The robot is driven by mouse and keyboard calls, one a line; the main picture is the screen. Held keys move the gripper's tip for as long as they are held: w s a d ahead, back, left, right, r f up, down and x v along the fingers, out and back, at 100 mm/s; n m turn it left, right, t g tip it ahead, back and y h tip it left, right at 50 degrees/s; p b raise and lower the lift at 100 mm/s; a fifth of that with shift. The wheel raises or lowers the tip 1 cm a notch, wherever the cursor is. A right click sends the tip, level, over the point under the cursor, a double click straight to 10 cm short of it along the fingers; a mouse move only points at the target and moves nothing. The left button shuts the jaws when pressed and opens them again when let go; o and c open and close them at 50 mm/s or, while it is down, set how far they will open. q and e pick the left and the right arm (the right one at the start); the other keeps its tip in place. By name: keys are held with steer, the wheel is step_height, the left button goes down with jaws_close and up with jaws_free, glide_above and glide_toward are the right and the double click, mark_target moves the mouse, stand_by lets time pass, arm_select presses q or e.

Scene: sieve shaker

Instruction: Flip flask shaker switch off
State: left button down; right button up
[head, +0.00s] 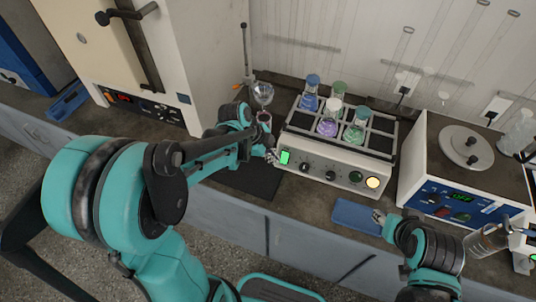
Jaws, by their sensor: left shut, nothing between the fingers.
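The flask shaker (335,160) stands mid-bench in the head view, with several stoppered flasks of coloured liquid in its rack. Its front panel has a lit green rectangular switch (285,157) at the left end, dark knobs, a green round button (355,177) and a glowing yellow round light (373,183). My left gripper (271,157) is shut and empty, just left of the green switch; whether it touches the switch is too small to tell.
A white device with a blue panel (460,200) and round lid stands to the right. A blue pad (355,216) lies in front of the shaker's right end. A clear glass vessel (263,93) stands behind my left gripper. A large oven-like cabinet (125,60) fills the left.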

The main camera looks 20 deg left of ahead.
mark_target(284, 160)
arm_select(q)
steer(key=w+f, duration=0.1)
steer(key=w+f+b, duration=0.1)
steer(key=f, duration=0.1)
steer(key=w+d+f+b, duration=0.1)
steer(key=shift+f, duration=0.25)
steer(key=shift+w+f, duration=0.2)
steer(key=shift+w, duration=0.15)
steer(key=shift+w+f+t+b, duration=0.1)
steer(key=shift+f+t+b, duration=0.1)
steer(key=shift+t+b, duration=0.15)
steer(key=shift+r, duration=0.1)
steer(key=shift+r+p, duration=0.7)
steer(key=shift+r, duration=0.1)
